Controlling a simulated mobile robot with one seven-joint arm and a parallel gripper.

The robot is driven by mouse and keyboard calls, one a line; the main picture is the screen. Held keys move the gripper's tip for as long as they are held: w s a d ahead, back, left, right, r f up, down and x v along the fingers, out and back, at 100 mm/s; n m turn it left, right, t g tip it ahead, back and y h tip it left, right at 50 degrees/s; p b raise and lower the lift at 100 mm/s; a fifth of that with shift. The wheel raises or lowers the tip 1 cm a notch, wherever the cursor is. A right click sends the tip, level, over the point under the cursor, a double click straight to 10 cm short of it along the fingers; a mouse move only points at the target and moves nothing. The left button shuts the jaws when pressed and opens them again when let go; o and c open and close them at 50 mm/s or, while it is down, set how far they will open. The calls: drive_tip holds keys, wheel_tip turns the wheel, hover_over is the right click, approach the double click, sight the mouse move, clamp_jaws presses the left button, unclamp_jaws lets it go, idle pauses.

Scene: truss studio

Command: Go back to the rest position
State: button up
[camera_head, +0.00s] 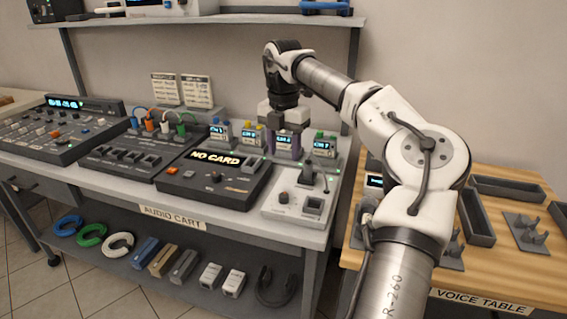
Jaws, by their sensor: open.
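My arm reaches up from the lower right and bends over the audio cart (312,236). My gripper (284,140) points down at the back right of the cart, above a row of small cards with lit screens. Its fingers are apart, one on each side of a card (284,143) with a blue screen. I cannot tell whether the fingers touch that card. A green-topped card (323,146) stands close to its right, and a yellow-topped card (250,137) to its left.
A black box (214,178) reading "NO CARD" and a pale device (300,203) with an upright dark part stand in front of the cards. An upper shelf (200,19) runs behind. The voice table (518,269) with dark trays is at right. Cables and adapters fill the lower shelf.

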drive_tip(key=shift+r, duration=0.3)
drive_tip(key=shift+a, duration=0.1)
